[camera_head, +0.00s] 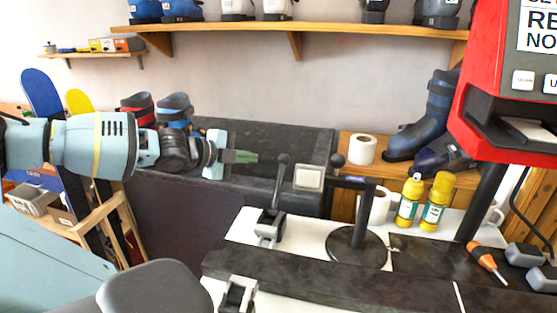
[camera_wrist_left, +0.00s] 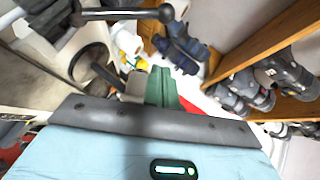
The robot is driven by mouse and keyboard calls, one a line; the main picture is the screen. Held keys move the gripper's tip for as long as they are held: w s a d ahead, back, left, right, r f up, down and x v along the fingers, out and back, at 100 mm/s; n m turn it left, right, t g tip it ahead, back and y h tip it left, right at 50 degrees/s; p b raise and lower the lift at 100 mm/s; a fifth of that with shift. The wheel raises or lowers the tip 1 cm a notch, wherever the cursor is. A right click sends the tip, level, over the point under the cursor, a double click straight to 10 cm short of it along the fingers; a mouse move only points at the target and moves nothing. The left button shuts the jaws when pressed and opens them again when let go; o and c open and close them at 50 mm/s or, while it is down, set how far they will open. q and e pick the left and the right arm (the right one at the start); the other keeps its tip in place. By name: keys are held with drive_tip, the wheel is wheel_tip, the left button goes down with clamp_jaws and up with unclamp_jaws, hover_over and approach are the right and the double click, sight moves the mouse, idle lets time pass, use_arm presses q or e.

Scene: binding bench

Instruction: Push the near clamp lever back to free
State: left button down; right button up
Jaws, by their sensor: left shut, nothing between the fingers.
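My left gripper (camera_head: 258,157) reaches in from the left with its green fingers shut and empty. Its fingers also show in the wrist view (camera_wrist_left: 165,88). A clamp (camera_head: 269,224) stands on the white bench top, its dark lever (camera_head: 280,183) rising steeply to a round knob (camera_head: 283,158). In the head view the fingertips appear just left of this knob; contact cannot be told. A second clamp (camera_head: 238,293) is at the bottom edge, partly cut off; no lever of it is clear. A ball-ended lever (camera_wrist_left: 165,13) crosses the top of the wrist view, apart from the fingers.
A dark stand (camera_head: 360,218) with a round base and a grey box (camera_head: 309,177) are right of the lever. A long dark board (camera_head: 330,283) crosses the bench front. Yellow bottles (camera_head: 436,203), a screwdriver (camera_head: 487,262) and a red machine (camera_head: 480,110) are at right.

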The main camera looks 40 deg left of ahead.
use_arm(q)
drive_tip(key=a+b+x, duration=0.1)
drive_tip(key=b+x, duration=0.1)
drive_tip(key=x, duration=0.4)
hover_over(277, 182)
wheel_tip(277, 182, down, 2)
drive_tip(key=shift+f, duration=0.25)
drive_tip(key=shift+w+a+f, duration=0.4)
drive_tip(key=shift+w+a, duration=0.1)
drive_tip(key=shift+a, duration=0.05)
use_arm(e)
drive_tip(key=f, duration=0.1)
drive_tip(key=s+f, duration=0.1)
drive_tip(key=shift+s+a+f, duration=0.1)
drive_tip(key=shift+s+f, duration=0.05)
drive_tip(key=shift+f, duration=0.15)
drive_tip(key=shift+s+g, duration=0.25)
drive_tip(key=shift+g, duration=0.05)
